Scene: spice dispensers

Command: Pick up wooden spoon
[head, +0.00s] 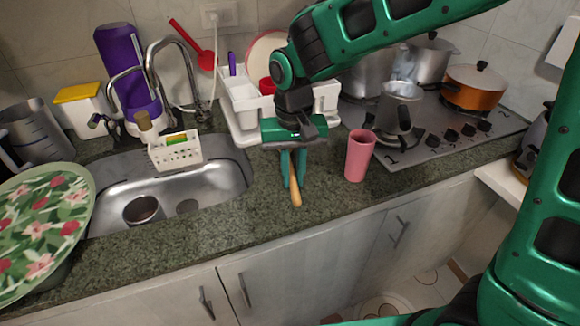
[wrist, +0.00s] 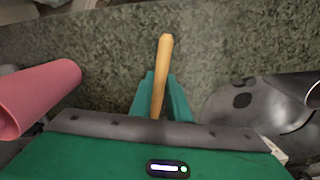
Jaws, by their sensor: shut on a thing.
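The wooden spoon (head: 295,194) shows as a light brown handle low between the fingers of my gripper (head: 292,182), over the green-speckled counter between the sink and the pink cup. In the wrist view the spoon's handle (wrist: 161,70) sticks out past the two green fingertips of my gripper (wrist: 161,92), which are shut on it from both sides. The rest of the spoon is hidden behind the gripper. I cannot tell whether it touches the counter.
A pink cup (head: 359,155) stands just right of my gripper. The sink (head: 225,180) lies to the left, with a white caddy (head: 174,153) at its back. A white dish rack (head: 245,115) is behind, and a stove (head: 440,140) with pots is at the right.

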